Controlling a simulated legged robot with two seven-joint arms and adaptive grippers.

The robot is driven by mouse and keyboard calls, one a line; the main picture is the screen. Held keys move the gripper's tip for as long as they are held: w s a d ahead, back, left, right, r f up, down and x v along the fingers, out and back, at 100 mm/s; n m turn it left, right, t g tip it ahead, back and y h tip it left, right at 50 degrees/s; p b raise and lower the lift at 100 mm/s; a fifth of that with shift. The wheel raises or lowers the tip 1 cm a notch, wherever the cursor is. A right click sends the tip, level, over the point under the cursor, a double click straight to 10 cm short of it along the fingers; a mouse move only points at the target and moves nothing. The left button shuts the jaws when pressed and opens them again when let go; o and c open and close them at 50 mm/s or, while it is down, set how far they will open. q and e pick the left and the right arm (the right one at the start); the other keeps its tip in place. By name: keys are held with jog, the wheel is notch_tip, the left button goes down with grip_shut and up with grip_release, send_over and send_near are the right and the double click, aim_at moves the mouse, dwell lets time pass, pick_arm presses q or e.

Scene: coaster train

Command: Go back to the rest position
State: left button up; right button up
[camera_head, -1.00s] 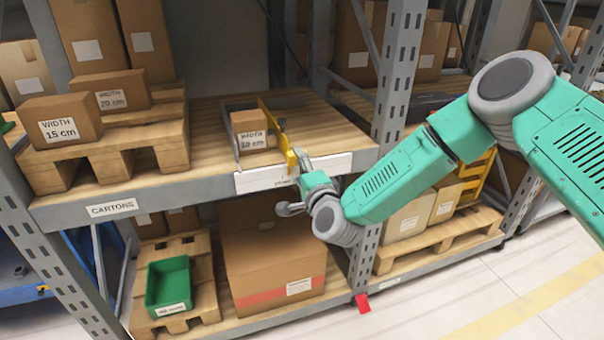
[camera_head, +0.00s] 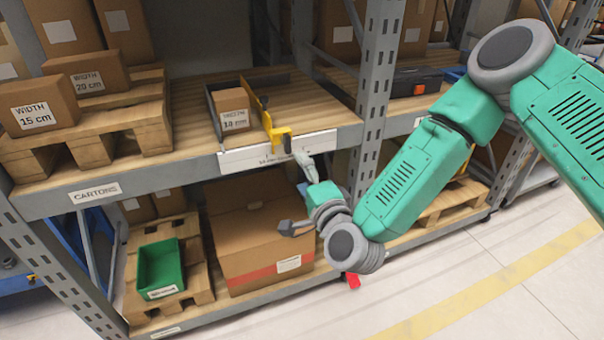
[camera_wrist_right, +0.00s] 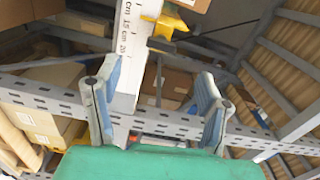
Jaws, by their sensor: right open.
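My right gripper (camera_head: 296,197) is open and empty in front of the middle shelf's front edge, below the yellow slider (camera_head: 279,133). In the right wrist view its two fingers (camera_wrist_right: 158,75) stand wide apart, with a white scale strip marked in cm (camera_wrist_right: 128,45) showing beyond and between them. The yellow slider also shows at the top of that view (camera_wrist_right: 167,24), apart from the fingers. A small carton labelled 10 cm (camera_head: 232,101) sits on the shelf between the dark side rail and the yellow slider. My left gripper is not in view.
Cartons labelled 15 cm (camera_head: 37,104) and 20 cm (camera_head: 90,75) sit on a pallet at left. Below are a green bin (camera_head: 160,265) and a large carton (camera_head: 258,235). A rack upright (camera_head: 376,95) stands close to my right arm. The floor at right is clear.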

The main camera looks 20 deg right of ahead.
jog(key=s+a+f+n+g+y, duration=0.25)
jog(key=s+f+n+g, duration=0.7)
jog(key=s+f, duration=0.7)
jog(key=s+d+f+n+g+h, duration=0.1)
jog(key=s+d+f+n+g, duration=0.3)
jog(key=s, duration=0.5)
jog(key=s+d+f+n+g+h, duration=0.2)
jog(key=s+d+f+n+g, duration=0.1)
jog(key=s+d, duration=0.4)
jog(key=s, duration=0.2)
jog(key=shift+s+f+n+g, duration=0.3)
jog(key=shift+f+n+g, duration=0.05)
